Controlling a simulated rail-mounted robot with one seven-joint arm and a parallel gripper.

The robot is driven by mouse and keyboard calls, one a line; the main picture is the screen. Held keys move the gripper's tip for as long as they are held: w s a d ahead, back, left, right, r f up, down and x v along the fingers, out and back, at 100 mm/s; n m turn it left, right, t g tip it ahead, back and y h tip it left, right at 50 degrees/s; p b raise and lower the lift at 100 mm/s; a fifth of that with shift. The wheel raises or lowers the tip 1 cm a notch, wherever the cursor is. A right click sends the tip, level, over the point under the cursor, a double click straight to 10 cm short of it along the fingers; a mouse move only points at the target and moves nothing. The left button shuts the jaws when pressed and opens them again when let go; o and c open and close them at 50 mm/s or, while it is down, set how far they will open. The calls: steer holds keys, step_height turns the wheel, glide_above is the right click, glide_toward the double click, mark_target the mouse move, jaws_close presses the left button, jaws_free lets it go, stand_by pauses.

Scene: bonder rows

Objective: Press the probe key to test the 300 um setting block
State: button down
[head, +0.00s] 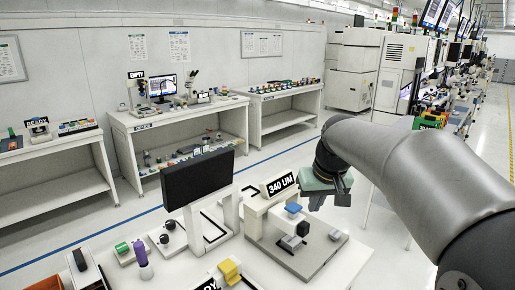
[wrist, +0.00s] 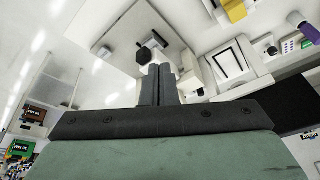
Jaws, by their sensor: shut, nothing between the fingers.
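A white gauge stand (head: 253,213) stands on a grey base plate (head: 312,256) on the white bench in the head view. Its sign (head: 280,185) reads "340 UM". A blue cap (head: 293,208) sits on the stand's arm, above a small dark and grey block (head: 291,243); I cannot tell for sure that these are the probe key and the setting block. My gripper hangs above and to the right of the stand, apart from it. Its fingers (wrist: 159,70) are shut and empty in the wrist view, over the plate. The cap is not clearly visible there.
A dark monitor (head: 198,178) stands left of the gauge. A purple-topped bottle (head: 141,253), a green part (head: 122,248) and a yellow block (head: 229,271) sit on the bench. Other benches line the wall behind.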

steer(key=s+f+g, duration=0.1)
steer(key=s+f, duration=0.4)
steer(key=s, duration=0.3)
steer(key=s+f+m+g, duration=0.1)
steer(key=s+f, duration=0.4)
steer(key=s, duration=0.4)
steer(key=s+f+g, duration=0.1)
steer(key=s+f, duration=0.4)
steer(key=s, duration=0.3)
steer(key=shift+s+a+h, duration=0.3)
steer(key=shift+a+h, duration=0.1)
